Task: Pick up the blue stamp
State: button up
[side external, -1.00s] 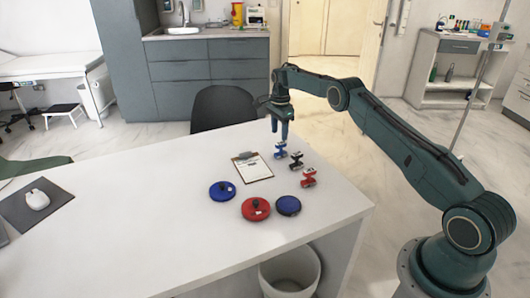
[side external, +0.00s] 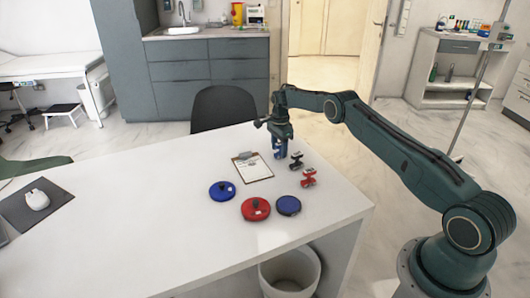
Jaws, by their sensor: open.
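The blue stamp (side external: 280,154) stands on the white desk just right of the clipboard, and my gripper partly covers it. My gripper (side external: 279,150) points straight down over the stamp, with its open fingers low around the stamp's upper part. The view is too small to tell whether the fingers touch it.
A black stamp (side external: 296,161) and a red stamp (side external: 308,178) stand close by to the right and front. The clipboard (side external: 252,167) lies just left. Blue (side external: 222,191), red (side external: 255,208) and dark blue (side external: 288,205) round pads lie nearer. The desk (side external: 150,215) is mostly clear.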

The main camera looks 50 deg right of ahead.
aim_at(279, 143)
jog(key=shift+f, duration=0.7)
jog(key=c, duration=1.1)
jog(key=shift+r, duration=0.2)
grip_shut()
notch_tip(279, 143, up, 20)
jog(key=shift+f, duration=0.2)
